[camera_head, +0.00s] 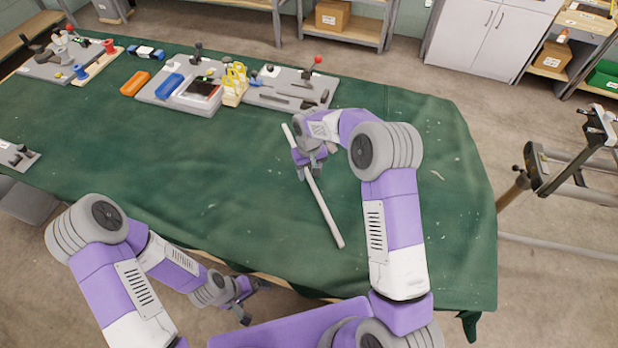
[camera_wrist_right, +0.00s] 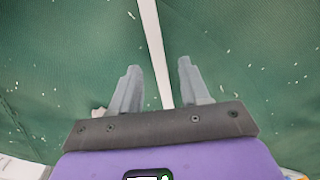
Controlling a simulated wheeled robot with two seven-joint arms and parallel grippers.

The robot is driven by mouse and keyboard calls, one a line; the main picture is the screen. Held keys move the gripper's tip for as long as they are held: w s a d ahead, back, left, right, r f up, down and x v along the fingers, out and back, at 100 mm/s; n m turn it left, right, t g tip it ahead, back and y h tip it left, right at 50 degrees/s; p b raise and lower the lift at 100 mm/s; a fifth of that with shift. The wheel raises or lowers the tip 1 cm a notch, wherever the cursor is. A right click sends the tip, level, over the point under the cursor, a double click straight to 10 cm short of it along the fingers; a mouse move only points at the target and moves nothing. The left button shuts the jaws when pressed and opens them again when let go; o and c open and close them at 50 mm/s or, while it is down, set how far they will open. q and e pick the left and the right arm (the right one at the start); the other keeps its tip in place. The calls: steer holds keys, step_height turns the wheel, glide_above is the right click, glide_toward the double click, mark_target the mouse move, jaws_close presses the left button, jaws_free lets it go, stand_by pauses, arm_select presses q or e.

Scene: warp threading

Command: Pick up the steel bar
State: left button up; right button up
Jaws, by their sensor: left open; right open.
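The steel bar (camera_head: 326,213) is a long, thin, pale rod lying on the green-covered table, running from upper left to lower right in the head view. My right gripper (camera_head: 309,172) is over the bar's upper half. In the right wrist view the bar (camera_wrist_right: 153,45) passes between the two fingers of my right gripper (camera_wrist_right: 157,82), which are apart. The bar's part near the palm is hidden by the gripper body. My left gripper (camera_head: 248,303) is at the table's front edge, away from the bar, and open.
The table's green cloth (camera_head: 190,190) is clear around the bar. Grey boards with tools, an orange block (camera_head: 135,83) and a blue block (camera_head: 169,86) stand along the back edge. A metal frame (camera_head: 575,165) stands off the table at right.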

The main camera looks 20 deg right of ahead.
steer(key=shift+f, duration=0.85)
steer(key=shift+w, duration=0.1)
jaws_close()
steer(key=shift+w+r, duration=0.1)
steer(key=shift+r, duration=0.05)
stand_by(0.5)
